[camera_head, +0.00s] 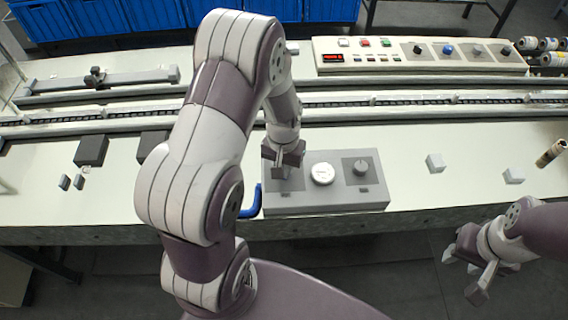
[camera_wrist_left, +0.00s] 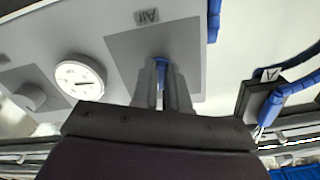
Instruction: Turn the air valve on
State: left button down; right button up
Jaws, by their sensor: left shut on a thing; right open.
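The air valve's blue handle (camera_wrist_left: 161,66) shows in the left wrist view between my left fingers, on a grey plate (camera_wrist_left: 122,58) beside an "Air" label (camera_wrist_left: 147,16). My left gripper (camera_wrist_left: 163,88) is shut on this handle, and the fingers hide most of it. In the head view my left gripper (camera_head: 284,170) comes down on the left part of a grey control box (camera_head: 325,198); the valve is hidden there. My right gripper (camera_head: 466,273) is open and empty, in front of the table's front edge at the right.
The box also carries a round white gauge (camera_head: 322,173) and a grey knob (camera_head: 361,168). A blue hose (camera_head: 252,203) runs at its left side. A conveyor (camera_head: 420,99) and a long control panel (camera_head: 420,66) stand behind.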

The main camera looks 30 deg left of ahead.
pick_arm(q)
jog(key=shift+m, duration=0.6)
jog(key=shift+p, duration=0.3)
jog(key=c, duration=1.1)
grip_release()
jog(key=shift+c, duration=0.2)
notch_tip(320, 180, up, 13)
jog(key=shift+f, duration=0.15)
